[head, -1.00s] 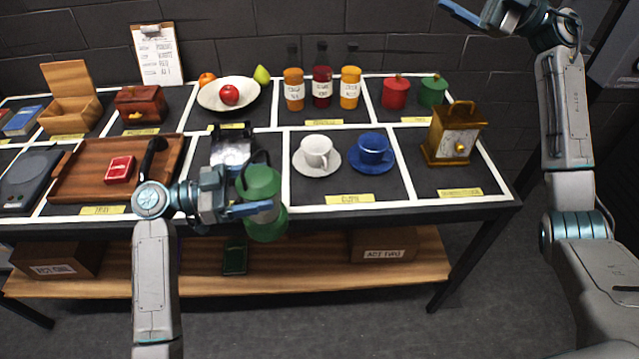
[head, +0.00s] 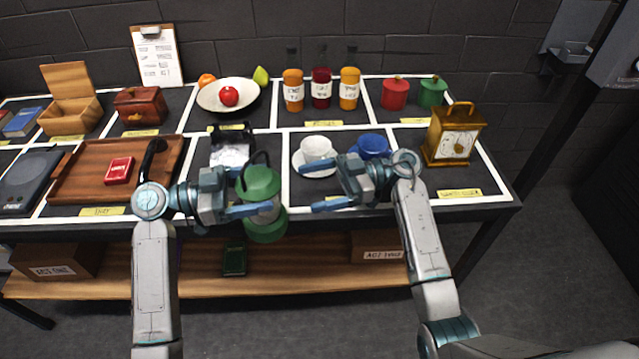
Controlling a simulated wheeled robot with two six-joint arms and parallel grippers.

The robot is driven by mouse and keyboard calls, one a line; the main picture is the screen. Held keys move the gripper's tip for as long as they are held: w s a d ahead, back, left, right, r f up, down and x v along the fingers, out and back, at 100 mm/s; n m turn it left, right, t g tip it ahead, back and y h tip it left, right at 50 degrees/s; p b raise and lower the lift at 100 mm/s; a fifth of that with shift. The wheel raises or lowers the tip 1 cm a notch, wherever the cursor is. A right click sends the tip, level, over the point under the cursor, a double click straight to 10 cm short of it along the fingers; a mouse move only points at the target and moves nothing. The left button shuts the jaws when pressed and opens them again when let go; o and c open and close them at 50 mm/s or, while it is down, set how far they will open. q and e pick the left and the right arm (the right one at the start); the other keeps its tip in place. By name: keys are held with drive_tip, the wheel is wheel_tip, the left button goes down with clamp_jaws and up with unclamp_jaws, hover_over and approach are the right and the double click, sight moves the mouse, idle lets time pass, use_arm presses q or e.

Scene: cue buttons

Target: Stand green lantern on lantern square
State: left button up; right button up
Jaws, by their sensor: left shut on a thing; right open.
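The green lantern (head: 264,184) is upright, hanging over the table's front edge, with its dark handle on top. My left gripper (head: 256,196) is shut on the lantern's middle from the left. My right gripper (head: 318,185) is open and empty, pointing left over the cups square, with a gap between it and the lantern. Behind the lantern is a white-bordered square holding a black and silver object (head: 230,150). The lantern and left arm hide the front of this square, and I cannot read a lantern label.
The white cup (head: 317,146) on its saucer and the blue cup (head: 373,144) are close to my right gripper, partly covered by it. The brass clock (head: 454,134) stands at the right. The wooden tray (head: 75,178) with a red box is at the left. A shelf (head: 180,282) runs below.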

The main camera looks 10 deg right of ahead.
sight(262, 197)
drive_tip(key=a, duration=0.4)
drive_tip(key=s+a, duration=0.1)
drive_tip(key=a, duration=0.6)
drive_tip(key=shift+s+a, duration=0.25)
drive_tip(key=shift+a, duration=0.15)
drive_tip(key=shift+c, duration=0.4)
drive_tip(key=c, duration=1.1)
use_arm(q)
drive_tip(key=o, duration=1.8)
use_arm(e)
drive_tip(key=c, duration=0.3)
use_arm(q)
drive_tip(key=shift+a, duration=0.1)
